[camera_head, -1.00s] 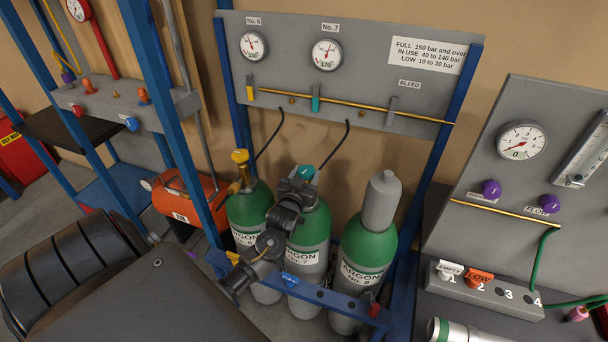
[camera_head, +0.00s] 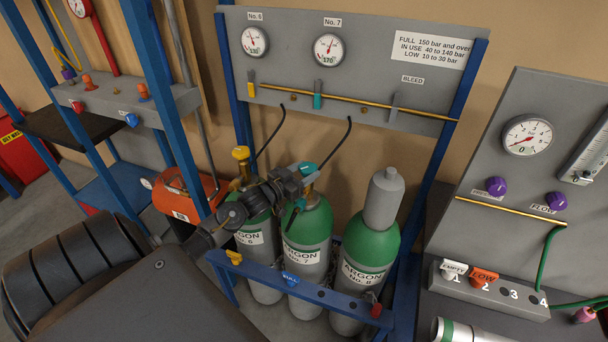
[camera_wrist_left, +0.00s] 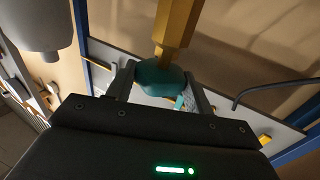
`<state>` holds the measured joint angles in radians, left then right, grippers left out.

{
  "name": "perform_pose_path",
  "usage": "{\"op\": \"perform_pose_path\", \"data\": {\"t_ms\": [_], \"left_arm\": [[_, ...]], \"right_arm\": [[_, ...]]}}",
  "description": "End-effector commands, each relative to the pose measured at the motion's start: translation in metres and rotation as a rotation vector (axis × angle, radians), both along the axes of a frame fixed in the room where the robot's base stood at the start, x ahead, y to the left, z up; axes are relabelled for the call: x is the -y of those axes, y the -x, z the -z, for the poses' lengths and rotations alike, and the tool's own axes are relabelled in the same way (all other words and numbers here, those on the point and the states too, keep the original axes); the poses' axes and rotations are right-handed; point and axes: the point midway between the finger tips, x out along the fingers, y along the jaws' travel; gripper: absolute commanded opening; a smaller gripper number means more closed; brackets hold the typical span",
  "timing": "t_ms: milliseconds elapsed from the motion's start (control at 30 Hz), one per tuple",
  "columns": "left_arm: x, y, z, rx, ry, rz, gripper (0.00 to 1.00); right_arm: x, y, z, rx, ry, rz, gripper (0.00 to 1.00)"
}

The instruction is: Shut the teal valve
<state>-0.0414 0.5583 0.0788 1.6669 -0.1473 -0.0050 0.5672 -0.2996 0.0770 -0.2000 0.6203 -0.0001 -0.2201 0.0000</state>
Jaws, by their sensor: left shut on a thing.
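The teal valve (camera_head: 306,168) is the knob on the brass neck of the green and grey cylinder "ARGON No. 7" (camera_head: 306,230), which stands upright in the middle of the rack. My left gripper (camera_head: 302,180) comes in from the left at the valve's height, its fingers at the knob. In the left wrist view the teal knob (camera_wrist_left: 158,78) sits between the two fingers of my left gripper (camera_wrist_left: 162,88), below a brass stem. The gripper is shut on it and partly hides it in the head view. My right gripper is not in view.
Cylinder No. 6 (camera_head: 255,240), with a yellow knob (camera_head: 241,153), stands close to the left, partly behind my arm. Capped cylinder No. 8 (camera_head: 368,255) stands to the right. A blue rail (camera_head: 330,298) crosses in front. Behind is a gauge panel (camera_head: 290,70) with a teal lever (camera_head: 318,88).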

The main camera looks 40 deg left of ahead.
Motion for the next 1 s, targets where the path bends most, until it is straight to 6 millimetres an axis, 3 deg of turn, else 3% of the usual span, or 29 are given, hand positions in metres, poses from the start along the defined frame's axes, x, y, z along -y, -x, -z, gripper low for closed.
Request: {"op": "perform_pose_path", "data": {"t_ms": [367,600,1000], "left_arm": [[-0.007,-0.003,0.007,0.002,-0.005,0.355,0.29],[-0.009,-0.005,0.009,0.005,-0.005,0.568,0.29],[-0.010,-0.006,0.004,0.003,-0.001,0.775,0.29]], "right_arm": [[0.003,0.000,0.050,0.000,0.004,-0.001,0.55],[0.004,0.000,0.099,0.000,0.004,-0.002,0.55],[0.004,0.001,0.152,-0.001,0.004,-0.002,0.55]]}}
